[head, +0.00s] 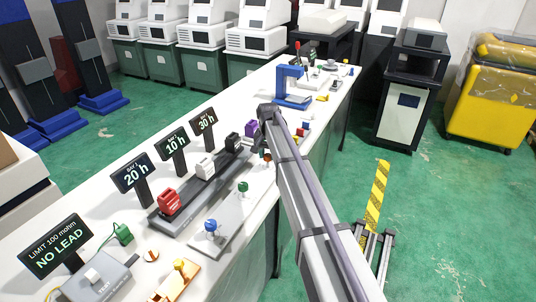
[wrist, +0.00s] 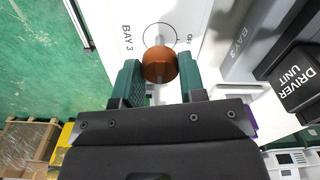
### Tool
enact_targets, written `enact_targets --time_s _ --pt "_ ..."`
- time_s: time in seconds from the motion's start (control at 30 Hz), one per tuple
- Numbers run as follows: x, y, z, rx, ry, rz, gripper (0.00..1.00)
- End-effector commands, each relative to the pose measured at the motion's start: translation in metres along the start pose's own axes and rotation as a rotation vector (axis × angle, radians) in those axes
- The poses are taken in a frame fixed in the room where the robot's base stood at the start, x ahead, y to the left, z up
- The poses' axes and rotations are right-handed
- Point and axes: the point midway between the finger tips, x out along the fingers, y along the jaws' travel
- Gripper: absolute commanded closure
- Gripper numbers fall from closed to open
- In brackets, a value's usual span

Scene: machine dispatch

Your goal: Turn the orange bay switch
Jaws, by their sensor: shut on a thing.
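The orange bay switch (wrist: 160,64) is a round knob on a white panel (wrist: 203,20) marked "BAY 3", with a dial ring and an "OFF" mark. My gripper (wrist: 160,72) has its green fingers on either side of the knob and is shut on it. In the head view only a little orange of the switch (head: 267,157) shows beneath my gripper (head: 263,150), which hides the rest. I cannot read the knob's exact angle.
Blue (head: 211,226) and green (head: 243,186) knobs sit on the same strip. Red (head: 168,201), white (head: 205,168) and black (head: 232,142) units stand in a tray behind, beneath hour signs. A purple block (head: 251,129) and a blue stand (head: 292,88) are beyond.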

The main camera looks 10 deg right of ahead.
Motion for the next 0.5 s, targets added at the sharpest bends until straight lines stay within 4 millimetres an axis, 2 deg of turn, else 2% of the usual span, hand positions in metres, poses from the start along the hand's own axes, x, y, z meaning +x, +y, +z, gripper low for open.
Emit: enact_targets --time_s 0.07,0.1,0.37,0.5 --pt "0.0001 0.0002 0.0001 0.001 0.000 0.000 0.86" --pt "0.0001 0.0002 0.0001 0.001 0.000 0.000 0.62" --pt "0.0000 0.0001 0.0000 0.000 0.000 0.000 0.37" --pt "0.0000 0.0001 0.0000 0.000 0.000 0.000 0.37"
